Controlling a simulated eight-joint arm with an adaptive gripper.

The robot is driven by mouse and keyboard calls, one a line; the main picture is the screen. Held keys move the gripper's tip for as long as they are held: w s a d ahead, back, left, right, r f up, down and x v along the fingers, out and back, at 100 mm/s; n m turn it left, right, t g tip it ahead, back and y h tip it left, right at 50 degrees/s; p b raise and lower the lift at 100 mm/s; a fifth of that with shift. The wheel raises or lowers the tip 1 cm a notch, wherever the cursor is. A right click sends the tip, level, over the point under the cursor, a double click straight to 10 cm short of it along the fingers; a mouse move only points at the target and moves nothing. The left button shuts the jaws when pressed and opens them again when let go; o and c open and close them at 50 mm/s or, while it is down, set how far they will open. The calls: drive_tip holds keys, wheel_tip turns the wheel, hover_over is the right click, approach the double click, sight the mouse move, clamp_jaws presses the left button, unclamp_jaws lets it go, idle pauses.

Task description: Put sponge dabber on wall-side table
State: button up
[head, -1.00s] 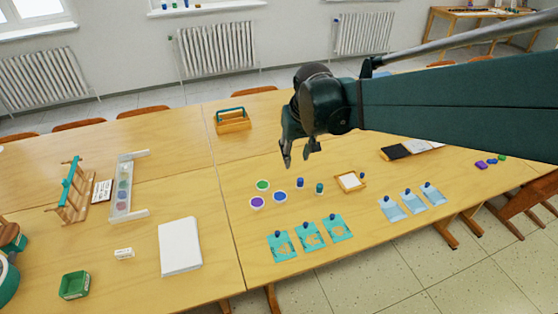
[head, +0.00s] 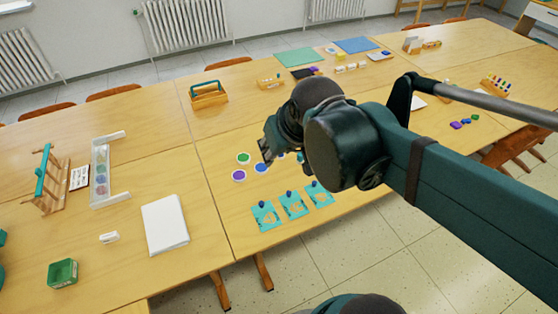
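My gripper (head: 267,152) hangs over the middle of the long table, just above the paint pots, with its fingers pointing down. The fingers are small and partly merged with the wrist, so I cannot tell whether they are open or hold anything. Small dark-blue knobbed pieces (head: 289,192) stand at the teal stencil cards (head: 293,206); they may be dabbers, but I cannot tell surely. My arm hides most of the area right of the pots. A light table (head: 541,14) at the far top right, cut off by the frame, may be the wall-side table.
Near the gripper are a purple pot (head: 239,175), a green-lidded pot (head: 243,158) and a blue pot (head: 261,168). A wooden caddy (head: 209,95) stands behind, a white pad (head: 165,224) lies left. Chairs (head: 516,155) line the table edges. Floor (head: 440,250) is open in front.

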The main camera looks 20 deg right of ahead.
drive_tip(key=shift+t, duration=0.5)
drive_tip(key=shift+s+a+f, duration=0.1)
drive_tip(key=shift+s+a, duration=0.1)
drive_tip(key=shift+s, duration=0.45)
drive_tip(key=shift+s+a+f, duration=0.1)
drive_tip(key=shift+s+a, duration=0.05)
drive_tip(key=shift+s, duration=0.45)
drive_tip(key=shift+s+a+f, duration=0.1)
drive_tip(key=shift+s+a, duration=0.1)
drive_tip(key=shift+s, duration=0.45)
